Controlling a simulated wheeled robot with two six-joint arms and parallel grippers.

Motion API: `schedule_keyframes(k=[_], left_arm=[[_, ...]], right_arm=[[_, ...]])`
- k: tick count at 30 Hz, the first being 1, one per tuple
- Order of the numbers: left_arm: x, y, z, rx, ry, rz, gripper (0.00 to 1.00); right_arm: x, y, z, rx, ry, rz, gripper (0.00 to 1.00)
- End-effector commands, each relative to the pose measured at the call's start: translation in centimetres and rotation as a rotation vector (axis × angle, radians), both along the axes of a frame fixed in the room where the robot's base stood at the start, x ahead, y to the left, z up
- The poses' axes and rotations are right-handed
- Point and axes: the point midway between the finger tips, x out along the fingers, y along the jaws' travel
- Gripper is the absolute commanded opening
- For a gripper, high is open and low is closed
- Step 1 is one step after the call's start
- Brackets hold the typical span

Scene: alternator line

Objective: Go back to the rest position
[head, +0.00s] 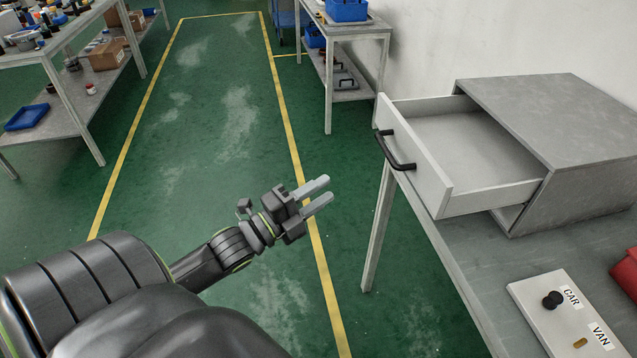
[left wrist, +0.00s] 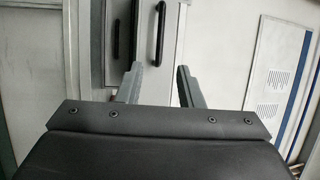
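My left gripper (head: 318,195) is in the middle of the head view, over the green floor to the left of the workbench. Its two grey fingers are apart with nothing between them. In the left wrist view the fingers (left wrist: 158,84) also stand apart and empty, with a grey panel and a dark vertical handle (left wrist: 157,32) beyond them. My right gripper is in neither view.
A grey cabinet (head: 560,110) on the workbench (head: 440,235) has its empty drawer (head: 425,175) pulled open towards the aisle. A white CAR/VAN switch panel (head: 545,325) lies in front. Shelves (head: 70,125) stand far left. Green floor between is clear.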

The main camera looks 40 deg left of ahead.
Motion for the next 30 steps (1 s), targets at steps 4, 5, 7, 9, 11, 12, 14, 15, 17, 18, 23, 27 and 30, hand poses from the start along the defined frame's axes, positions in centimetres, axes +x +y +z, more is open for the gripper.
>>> schedule_keyframes(k=[4, 5, 7, 9, 11, 12, 14, 15, 17, 18, 23, 27, 30], left_arm=[[0.0, 0.0, 0.0, 0.000, 0.000, 0.000, 0.34], [0.0, 0.0, 0.0, 0.000, 0.000, 0.000, 0.34], [0.0, 0.0, 0.0, 0.000, 0.000, 0.000, 0.34], [0.0, 0.0, 0.0, -0.001, 0.000, 0.001, 0.34], [0.1, 0.2, -0.4, -0.006, 0.009, 0.006, 0.34], [0.3, 0.5, -1.0, -0.016, 0.024, 0.015, 0.34], [0.7, 1.4, -2.6, -0.042, 0.062, 0.040, 0.34], [0.9, 2.2, -4.2, -0.069, 0.099, 0.063, 0.34], [1.3, 3.6, -7.3, -0.120, 0.170, 0.109, 0.34], [1.4, 4.6, -9.8, -0.162, 0.223, 0.144, 0.34], [0.1, 8.2, -20.7, -0.350, 0.452, 0.305, 0.34], [-3.2, 9.8, -30.1, -0.521, 0.643, 0.454, 0.34], [-6.6, 10.0, -36.5, -0.641, 0.773, 0.566, 0.34]], right_arm=[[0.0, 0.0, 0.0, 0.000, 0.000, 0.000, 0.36], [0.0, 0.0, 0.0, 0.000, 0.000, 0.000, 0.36], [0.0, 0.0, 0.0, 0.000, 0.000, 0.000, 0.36], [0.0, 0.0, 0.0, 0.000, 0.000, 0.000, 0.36], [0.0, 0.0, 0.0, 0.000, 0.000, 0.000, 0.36], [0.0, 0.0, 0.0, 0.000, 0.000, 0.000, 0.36], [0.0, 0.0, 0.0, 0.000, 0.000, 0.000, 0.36], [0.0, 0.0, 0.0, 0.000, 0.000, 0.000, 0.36], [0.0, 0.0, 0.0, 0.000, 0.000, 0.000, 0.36], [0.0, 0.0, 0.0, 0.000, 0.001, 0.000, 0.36], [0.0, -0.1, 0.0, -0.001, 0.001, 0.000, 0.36], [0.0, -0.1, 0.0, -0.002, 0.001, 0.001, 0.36], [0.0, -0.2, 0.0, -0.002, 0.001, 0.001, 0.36]])
